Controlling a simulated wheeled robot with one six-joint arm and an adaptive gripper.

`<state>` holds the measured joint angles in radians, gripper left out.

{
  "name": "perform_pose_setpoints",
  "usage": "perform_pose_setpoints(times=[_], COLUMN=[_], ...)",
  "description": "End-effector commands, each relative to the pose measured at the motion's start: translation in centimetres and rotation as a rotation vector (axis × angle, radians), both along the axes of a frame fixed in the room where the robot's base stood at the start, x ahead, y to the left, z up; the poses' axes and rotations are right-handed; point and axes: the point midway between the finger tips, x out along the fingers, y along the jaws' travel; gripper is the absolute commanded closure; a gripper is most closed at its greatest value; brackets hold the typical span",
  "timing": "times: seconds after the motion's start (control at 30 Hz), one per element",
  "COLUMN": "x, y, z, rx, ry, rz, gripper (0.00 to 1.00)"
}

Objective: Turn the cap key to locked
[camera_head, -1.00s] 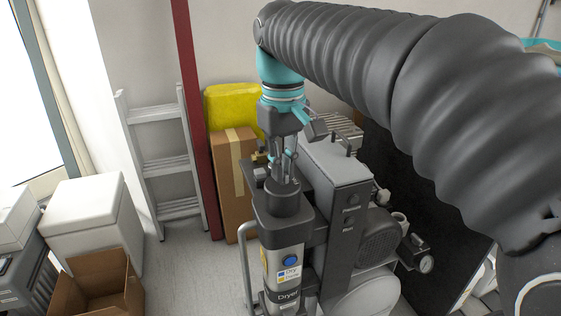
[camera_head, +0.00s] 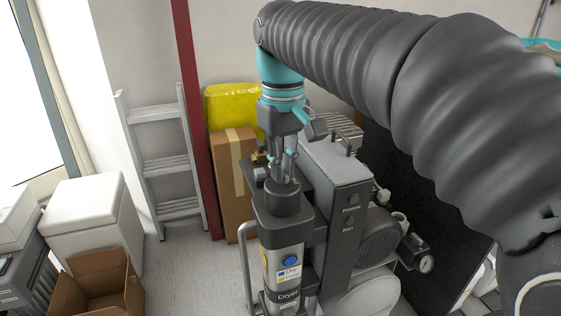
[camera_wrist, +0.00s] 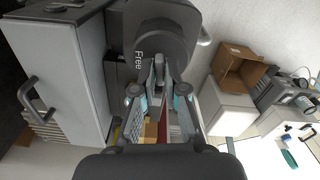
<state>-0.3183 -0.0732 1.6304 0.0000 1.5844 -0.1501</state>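The dryer cylinder (camera_head: 283,262) stands upright with a dark round cap (camera_head: 281,198) on top. In the wrist view the cap (camera_wrist: 135,35) shows the word "Free" on its face, beside a narrow raised key (camera_wrist: 159,66). My gripper (camera_head: 284,180) points straight down at the cap from above. In the wrist view my gripper (camera_wrist: 159,78) has its two fingertips close together, one on each side of the key, and they appear to touch it. The fingers hide part of the key, and no "locked" mark can be seen.
A grey compressor cabinet (camera_head: 338,185) with a handle stands close to the cylinder's right. A pressure gauge (camera_head: 426,263) sticks out further right. A ladder (camera_head: 163,165), cardboard box (camera_head: 233,175) and yellow object (camera_head: 234,105) are behind.

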Motion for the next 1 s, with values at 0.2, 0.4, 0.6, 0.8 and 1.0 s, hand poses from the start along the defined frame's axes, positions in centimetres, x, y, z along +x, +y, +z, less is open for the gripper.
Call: perform_pose_setpoints(times=[0.2,0.4,0.6,0.8,1.0], x=[0.0,0.0,0.1,0.1,0.1], y=[0.0,0.0,0.0,0.0,0.0], z=[0.0,0.2,2.4,6.3,9.6], rx=[0.0,0.0,0.0,0.001,0.001], ry=[0.0,-0.001,-0.003,-0.004,-0.003], rz=[0.0,0.0,0.0,0.0,0.0], gripper=[0.66,0.66,0.66,0.66,0.66])
